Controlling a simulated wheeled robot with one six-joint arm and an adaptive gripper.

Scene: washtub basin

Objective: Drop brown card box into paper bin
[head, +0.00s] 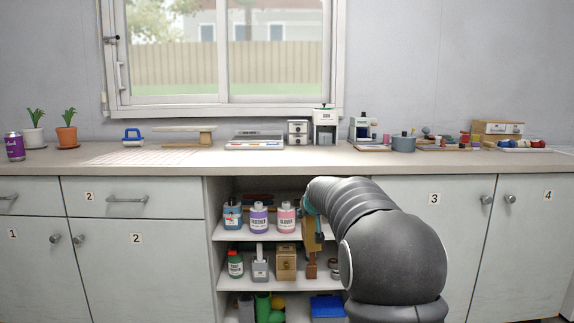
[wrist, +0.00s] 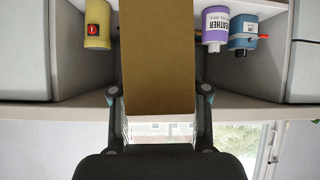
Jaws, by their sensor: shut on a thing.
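My gripper (wrist: 159,94) is shut on the brown card box (wrist: 160,50), with one finger on each side of it in the wrist view. The box is plain brown and runs out of the top of that picture. In the head view the brown box (head: 309,240) shows as a narrow strip in front of the open shelves, left of my arm, which hides part of it. Most of my gripper is hidden there behind my arm. I cannot make out which thing, if any, is the paper bin; a blue container (head: 327,306) stands on the bottom shelf.
The open shelves (head: 225,234) hold several bottles, including a purple one (head: 259,218) and a pink one (head: 286,217). Another brown box (head: 286,262) stands on the middle shelf. The countertop (head: 150,168) above carries plants, a scale and paint things. Closed cabinets flank the shelves.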

